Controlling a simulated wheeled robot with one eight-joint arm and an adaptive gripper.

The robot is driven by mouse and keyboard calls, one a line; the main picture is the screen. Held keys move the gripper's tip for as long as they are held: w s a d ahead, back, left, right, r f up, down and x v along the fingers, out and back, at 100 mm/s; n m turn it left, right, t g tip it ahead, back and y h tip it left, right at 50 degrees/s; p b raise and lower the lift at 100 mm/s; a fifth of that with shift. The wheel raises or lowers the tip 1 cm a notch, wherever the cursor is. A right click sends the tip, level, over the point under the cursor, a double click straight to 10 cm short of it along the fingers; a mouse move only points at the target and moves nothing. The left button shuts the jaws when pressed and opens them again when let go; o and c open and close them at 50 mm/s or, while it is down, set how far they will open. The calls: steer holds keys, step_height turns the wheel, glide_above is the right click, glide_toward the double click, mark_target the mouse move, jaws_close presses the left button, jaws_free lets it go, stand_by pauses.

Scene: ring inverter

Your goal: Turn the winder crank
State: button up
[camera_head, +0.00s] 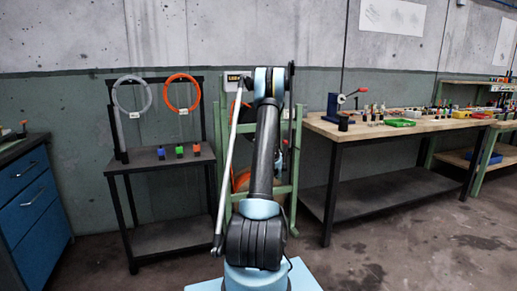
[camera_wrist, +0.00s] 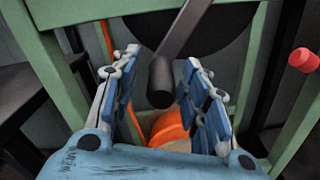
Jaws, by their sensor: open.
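The winder crank shows in the wrist view as a grey flat arm (camera_wrist: 185,28) ending in a black cylindrical handle (camera_wrist: 161,84). My gripper (camera_wrist: 163,56) is open, with its blue-padded fingers on either side of the handle. The handle appears between them, with visible space at both sides; I cannot tell how deep it sits. A dark round disc (camera_wrist: 226,30) is behind the crank arm. The green winder frame (camera_wrist: 65,75) also stands behind my arm in the head view (camera_head: 230,130).
An orange rounded part (camera_wrist: 170,128) lies below the handle. A red-tipped part (camera_wrist: 303,60) shows at right. Left stands a black rack (camera_head: 160,155) with grey and orange rings; right, a wooden workbench (camera_head: 330,128) with a blue device (camera_head: 334,104). Open floor (camera_head: 410,240) lies front right.

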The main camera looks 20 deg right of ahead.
steer(key=s, duration=1.1)
steer(key=shift+s, duration=0.35)
stand_by(1.0)
